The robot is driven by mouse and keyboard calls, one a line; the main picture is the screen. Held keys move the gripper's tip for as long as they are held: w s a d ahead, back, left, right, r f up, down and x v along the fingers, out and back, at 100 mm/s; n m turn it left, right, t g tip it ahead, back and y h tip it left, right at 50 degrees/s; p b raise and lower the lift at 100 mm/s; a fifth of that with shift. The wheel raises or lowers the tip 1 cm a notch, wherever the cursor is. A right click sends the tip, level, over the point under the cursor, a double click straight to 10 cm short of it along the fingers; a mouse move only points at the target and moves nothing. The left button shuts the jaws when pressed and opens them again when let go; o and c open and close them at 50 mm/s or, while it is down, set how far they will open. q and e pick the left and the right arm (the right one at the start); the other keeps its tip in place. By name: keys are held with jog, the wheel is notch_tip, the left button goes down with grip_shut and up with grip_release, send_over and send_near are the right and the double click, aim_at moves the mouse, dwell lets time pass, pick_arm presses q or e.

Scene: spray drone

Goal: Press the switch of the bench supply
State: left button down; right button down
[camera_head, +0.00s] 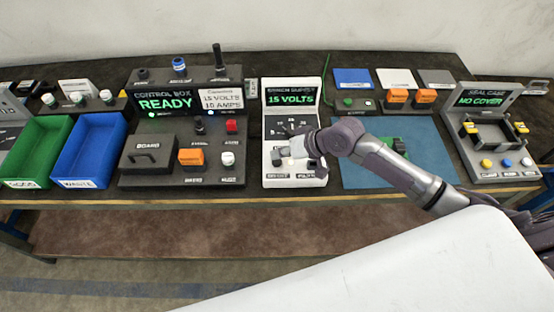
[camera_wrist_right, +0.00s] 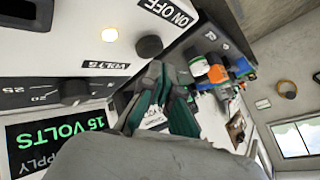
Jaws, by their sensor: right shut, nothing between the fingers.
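The bench supply (camera_head: 292,93) is a white and black unit at the middle of the bench. Its screen reads 15 VOLTS in green, and below it is a dial (camera_head: 293,127). My right gripper (camera_head: 287,152) is over the supply's lower white panel. In the right wrist view, its dark green fingers (camera_wrist_right: 158,100) are closed together with nothing between them. That view shows a black knob (camera_wrist_right: 149,46), a small pale round button (camera_wrist_right: 110,34) and an ON OFF label (camera_wrist_right: 168,11). The fingertips appear close to the panel; I cannot tell whether they touch it. My left gripper is out of view.
Left of the supply stands the control box (camera_head: 166,84), its screen reading READY. Green (camera_head: 60,122) and blue (camera_head: 122,118) bins are at the far left. A blue mat (camera_head: 432,160) lies to the right, under my arm. The seal case (camera_head: 484,92), reading NO COVER, is at the far right.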

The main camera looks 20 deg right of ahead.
aim_at(279, 161)
jog(key=shift+f, duration=0.2)
jog(key=shift+f, duration=0.45)
jog(key=shift+r, duration=0.1)
dwell(0.3)
jog(key=shift+r+p, duration=0.55)
jog(key=shift+p, duration=0.2)
jog(key=shift+r, duration=0.1)
notch_tip(279, 161, up, 6)
jog(key=p, duration=0.6)
